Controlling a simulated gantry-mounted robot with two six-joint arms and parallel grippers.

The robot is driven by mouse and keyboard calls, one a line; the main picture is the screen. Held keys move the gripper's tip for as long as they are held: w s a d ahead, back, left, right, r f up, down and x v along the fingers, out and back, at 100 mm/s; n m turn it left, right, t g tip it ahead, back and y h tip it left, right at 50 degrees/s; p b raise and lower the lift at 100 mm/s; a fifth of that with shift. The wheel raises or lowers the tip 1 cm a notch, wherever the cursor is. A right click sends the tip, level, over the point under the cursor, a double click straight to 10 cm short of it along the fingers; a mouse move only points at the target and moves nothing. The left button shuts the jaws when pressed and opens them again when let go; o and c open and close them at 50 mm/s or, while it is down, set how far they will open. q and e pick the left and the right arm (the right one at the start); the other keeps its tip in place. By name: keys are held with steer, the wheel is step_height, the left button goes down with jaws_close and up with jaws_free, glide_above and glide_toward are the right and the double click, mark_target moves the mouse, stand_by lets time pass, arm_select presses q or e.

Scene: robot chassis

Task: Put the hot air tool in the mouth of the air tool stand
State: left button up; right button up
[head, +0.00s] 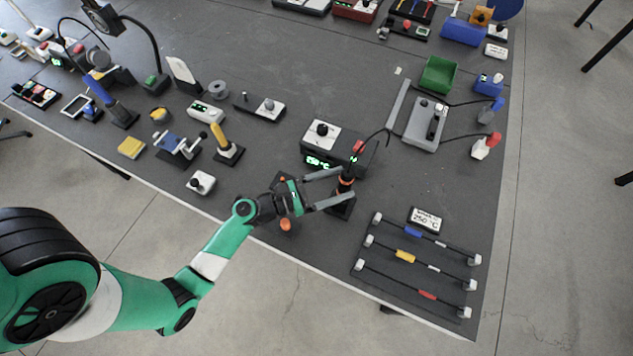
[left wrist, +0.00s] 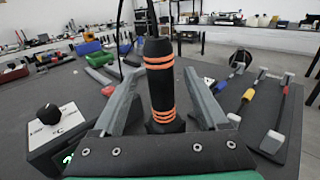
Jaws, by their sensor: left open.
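The hot air tool (head: 346,179), black with orange rings, stands upright on the air tool stand (head: 341,210), a dark block near the table's front edge. In the left wrist view the tool (left wrist: 159,82) rises upright between my fingers, with its lower end low at the dark base. How deep it sits in the stand's mouth is hidden. My left gripper (head: 346,184) is open, with one grey finger on each side of the tool. In the left wrist view, gaps show between the tool and both fingers (left wrist: 160,98). My right gripper is not in view.
A hot air station (head: 318,157) with a green "250 °C" display stands just behind the tool. A green bin (head: 438,75) stands farther back.

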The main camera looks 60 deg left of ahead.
arm_select(q)
steer(key=s+a, duration=0.1)
steer(key=s, duration=0.5)
steer(key=shift+s, duration=0.15)
steer(key=shift+r+p, duration=0.1)
steer(key=shift+p, duration=0.2)
step_height(320, 180, up, 10)
steer(key=p, duration=1)
steer(key=shift+p, duration=0.3)
